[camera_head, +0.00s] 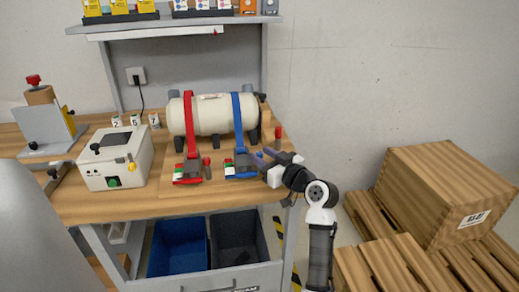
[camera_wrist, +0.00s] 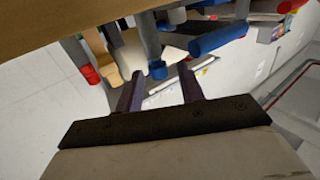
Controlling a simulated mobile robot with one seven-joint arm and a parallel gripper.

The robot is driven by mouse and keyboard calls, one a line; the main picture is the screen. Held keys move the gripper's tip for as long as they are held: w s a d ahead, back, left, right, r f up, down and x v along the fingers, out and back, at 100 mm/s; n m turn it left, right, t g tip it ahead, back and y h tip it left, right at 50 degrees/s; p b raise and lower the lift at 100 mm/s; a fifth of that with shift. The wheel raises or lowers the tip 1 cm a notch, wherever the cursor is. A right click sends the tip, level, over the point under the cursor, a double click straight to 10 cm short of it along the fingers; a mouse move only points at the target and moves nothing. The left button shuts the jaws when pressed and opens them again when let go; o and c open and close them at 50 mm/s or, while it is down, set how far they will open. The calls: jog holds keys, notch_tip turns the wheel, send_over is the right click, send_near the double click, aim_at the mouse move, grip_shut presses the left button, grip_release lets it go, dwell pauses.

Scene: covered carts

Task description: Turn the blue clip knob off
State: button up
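The blue clip (camera_head: 241,167) sits on the bench at the lower end of a blue strap (camera_head: 238,118), which runs over a cream tank (camera_head: 212,114). My gripper (camera_head: 264,157) reaches in from the right, just beside the blue clip, and hides part of the area at its right side. In the wrist view my gripper (camera_wrist: 160,88) has its two dark fingers apart with nothing held between them. A grey post with a blue end (camera_wrist: 157,69), which looks like the blue clip knob, shows beyond and between the fingertips. I cannot tell whether they touch it, nor its setting.
A red clip (camera_head: 188,170) with a grey post (camera_head: 207,168) stands left of the blue clip. A red-topped post (camera_head: 278,137) stands behind my gripper. A white box device (camera_head: 116,158) is farther left. A wooden crate (camera_head: 445,195) on pallets stands at right.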

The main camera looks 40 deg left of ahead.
jog(key=shift+w+a, duration=0.15)
jog(key=shift+a, duration=0.75)
grip_shut()
jog(key=shift+m+t+p, duration=0.3)
jog(key=shift+t+p, duration=0.05)
jog(key=shift+t, duration=0.15)
jog(key=m+t+h+p, duration=0.1)
jog(key=t, duration=0.1)
jog(key=m+t+h+p, duration=0.1)
jog(key=m+t+p, duration=0.1)
jog(key=shift+r+t, duration=0.2)
jog(key=shift+t, duration=0.1)
jog(key=m+t+h+p, duration=0.2)
jog(key=m+t+p, duration=0.1)
jog(key=p, duration=0.1)
jog(key=shift+t+h+p, duration=0.3)
jog(key=shift+p, duration=0.05)
jog(key=shift+f, duration=0.1)
jog(key=shift+f+m+t+h+p, duration=0.1)
jog(key=shift+m+t+h+p, duration=0.3)
jog(key=shift+h, duration=0.1)
